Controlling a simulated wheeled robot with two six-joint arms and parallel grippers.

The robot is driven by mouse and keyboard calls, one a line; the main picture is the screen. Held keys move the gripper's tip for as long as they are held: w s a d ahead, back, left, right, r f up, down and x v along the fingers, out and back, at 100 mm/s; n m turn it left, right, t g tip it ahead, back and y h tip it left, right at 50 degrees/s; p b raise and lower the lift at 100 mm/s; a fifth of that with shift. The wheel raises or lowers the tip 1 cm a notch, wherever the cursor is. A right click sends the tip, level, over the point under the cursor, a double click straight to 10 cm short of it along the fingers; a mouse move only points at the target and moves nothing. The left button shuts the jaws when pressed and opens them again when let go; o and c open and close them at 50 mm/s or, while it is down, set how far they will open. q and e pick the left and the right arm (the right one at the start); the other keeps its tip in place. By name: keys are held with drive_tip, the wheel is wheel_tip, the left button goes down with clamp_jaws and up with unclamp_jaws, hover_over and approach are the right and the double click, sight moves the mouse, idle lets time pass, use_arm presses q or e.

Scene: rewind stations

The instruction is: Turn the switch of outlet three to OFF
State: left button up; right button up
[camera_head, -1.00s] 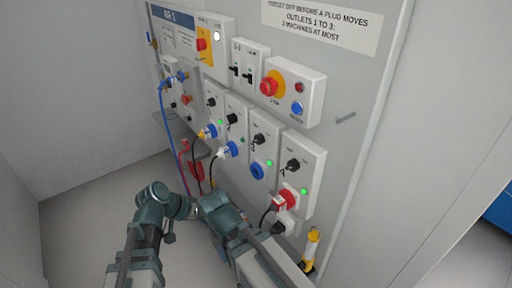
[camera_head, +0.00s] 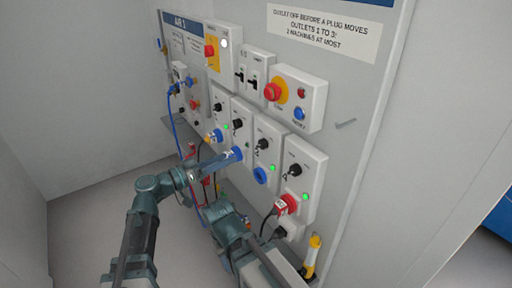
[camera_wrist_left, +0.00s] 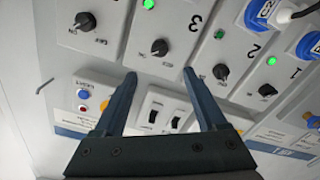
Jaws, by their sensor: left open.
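The switch of outlet three is a black rotary knob (camera_head: 263,144) on the third white outlet box from the left, with a lit green lamp (camera_head: 272,168) and an empty blue socket (camera_head: 260,175) below it. In the left wrist view, which looks upside down, the knob (camera_wrist_left: 160,47) shows beside the numeral 3. My left gripper (camera_wrist_left: 159,76) is open and empty. The knob appears just beyond the gap between its fingertips, with no contact visible. In the head view my left gripper (camera_head: 222,162) is in front of the outlet boxes, partly covering outlet two. My right gripper cannot be seen.
Neighbouring knobs sit close on both sides: outlet two's (camera_wrist_left: 220,71) and the rightmost box's (camera_head: 295,170). A red plug (camera_head: 287,204) is in the rightmost socket. A red stop button (camera_head: 272,92) and two black rocker switches (camera_head: 245,77) are above. Hoses and cables hang at left.

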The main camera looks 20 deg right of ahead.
sight(258, 146)
use_arm(q)
drive_tip(key=x, duration=1.2)
drive_tip(key=shift+d, duration=0.15)
clamp_jaws()
